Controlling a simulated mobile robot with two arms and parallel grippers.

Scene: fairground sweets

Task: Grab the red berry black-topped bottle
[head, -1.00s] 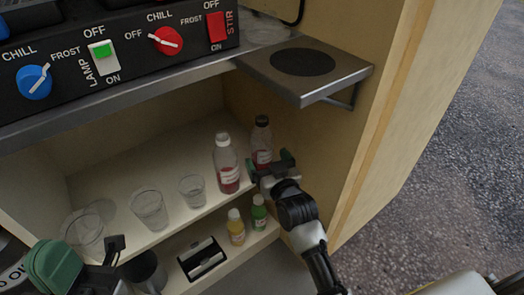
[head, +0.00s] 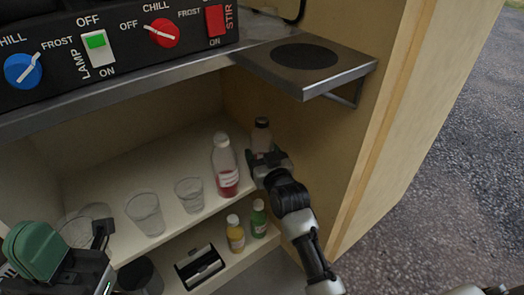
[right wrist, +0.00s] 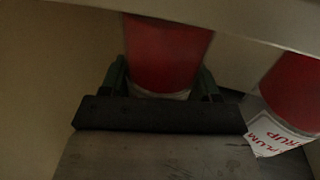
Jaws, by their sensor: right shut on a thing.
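The black-topped bottle (head: 261,138) stands on the upper shelf near the right wall of the cabinet. My right gripper (head: 264,160) is shut on it and hides its lower part in the head view. In the right wrist view, its red body (right wrist: 165,50) sits between the two green fingers (right wrist: 163,85); its own label is not visible there. My left gripper (head: 75,245) is at the lower left of the head view, its fingers apart with nothing seen between them.
A white-topped red bottle (head: 224,168) stands close on the left; its label (right wrist: 272,135) reads "PLUM". Clear cups (head: 189,194) stand further left. Small yellow (head: 235,235) and green (head: 258,220) bottles stand on the lower shelf. A metal side ledge (head: 330,75) juts out above.

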